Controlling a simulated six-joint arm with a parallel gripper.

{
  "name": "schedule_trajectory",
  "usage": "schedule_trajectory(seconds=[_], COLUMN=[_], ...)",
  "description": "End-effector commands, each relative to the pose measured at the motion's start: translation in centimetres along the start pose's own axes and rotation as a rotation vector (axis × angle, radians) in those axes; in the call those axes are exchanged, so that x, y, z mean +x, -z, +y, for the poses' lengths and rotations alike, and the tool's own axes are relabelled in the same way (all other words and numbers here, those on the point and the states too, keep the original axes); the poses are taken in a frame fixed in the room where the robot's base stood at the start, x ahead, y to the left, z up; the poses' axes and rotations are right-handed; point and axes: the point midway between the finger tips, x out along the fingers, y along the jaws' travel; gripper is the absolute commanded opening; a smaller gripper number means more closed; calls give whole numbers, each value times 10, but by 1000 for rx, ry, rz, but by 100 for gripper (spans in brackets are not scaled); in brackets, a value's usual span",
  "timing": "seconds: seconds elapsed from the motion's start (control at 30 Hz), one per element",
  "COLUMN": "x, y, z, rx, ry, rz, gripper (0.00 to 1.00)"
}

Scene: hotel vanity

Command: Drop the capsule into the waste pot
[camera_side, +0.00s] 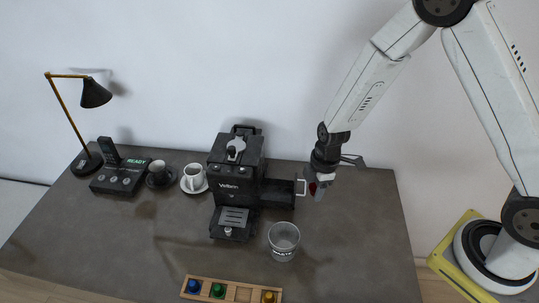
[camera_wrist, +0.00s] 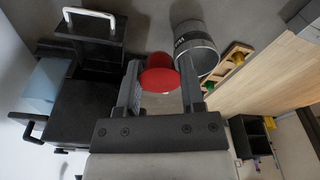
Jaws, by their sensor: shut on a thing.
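My gripper (camera_side: 319,186) is shut on a red capsule (camera_wrist: 160,74), which sits between the two fingertips in the wrist view. The gripper is above the table, right of the coffee machine. The waste pot (camera_side: 283,241), a grey, open-topped round pot with lettering on its side, stands on the table in front of the machine. In the wrist view the pot (camera_wrist: 197,46) is just beyond and right of the capsule. The pot's inside is not clearly visible.
A wooden capsule tray (camera_side: 231,291) lies at the table's front edge. Cups (camera_side: 194,178), a phone and a lamp stand left. The table's right side is clear.

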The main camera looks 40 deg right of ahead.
Motion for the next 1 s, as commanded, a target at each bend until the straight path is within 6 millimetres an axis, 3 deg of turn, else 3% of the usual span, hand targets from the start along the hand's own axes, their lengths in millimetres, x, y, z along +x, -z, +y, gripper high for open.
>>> schedule_trajectory(seconds=[0.37, 0.8, 1.0], x=[-2, -20, -24], y=[9, 71, 84], z=[-4, -39, -48], rx=[-3, -7, -1], ry=[0, 0, 0], rz=[0, 1, 0], gripper=[0, 0, 0])
